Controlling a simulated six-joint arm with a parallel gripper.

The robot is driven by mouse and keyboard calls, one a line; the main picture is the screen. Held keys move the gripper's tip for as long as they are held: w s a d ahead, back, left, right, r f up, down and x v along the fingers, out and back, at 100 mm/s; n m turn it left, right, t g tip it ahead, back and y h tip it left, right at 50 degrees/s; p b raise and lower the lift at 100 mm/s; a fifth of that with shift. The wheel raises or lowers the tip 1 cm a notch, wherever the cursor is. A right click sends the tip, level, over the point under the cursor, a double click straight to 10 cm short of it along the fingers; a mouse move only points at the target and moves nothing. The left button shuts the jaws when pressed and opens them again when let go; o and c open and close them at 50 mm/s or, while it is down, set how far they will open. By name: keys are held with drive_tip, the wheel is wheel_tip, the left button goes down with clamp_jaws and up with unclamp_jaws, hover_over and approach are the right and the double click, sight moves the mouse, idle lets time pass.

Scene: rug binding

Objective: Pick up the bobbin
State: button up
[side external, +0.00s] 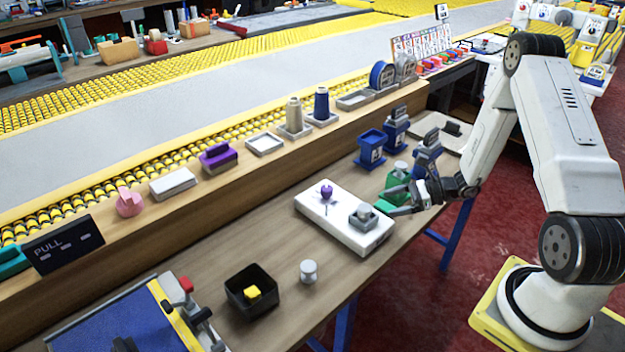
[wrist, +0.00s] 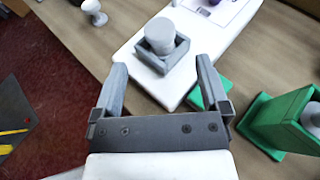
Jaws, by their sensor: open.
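A small grey-white, spool-shaped piece (side external: 308,271) stands upright on the wooden table; it also shows at the top left of the wrist view (wrist: 93,12). A grey cylinder (wrist: 160,35) sits in a square grey holder (wrist: 152,62) on the white board (side external: 318,215). I cannot tell for sure which of these is the bobbin. My gripper (wrist: 161,68) is open and empty. In the side view my gripper (side external: 400,204) is just right of the board. In the wrist view the held cylinder lies ahead, between the two fingers, apart from both.
A purple knob (side external: 326,191) stands on the board. Green (side external: 396,188) and blue (side external: 371,148) boxes stand close to my gripper. A black bin (side external: 252,292) holds a yellow block (side external: 253,292). A ledge (side external: 240,178) with spools and trays runs behind.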

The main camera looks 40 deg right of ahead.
sight(368, 207)
drive_tip(key=shift+x, duration=1.35)
drive_tip(key=shift+x, duration=2.55)
drive_tip(key=shift+r, duration=0.2)
clamp_jaws()
drive_tip(key=shift+r, duration=0.1)
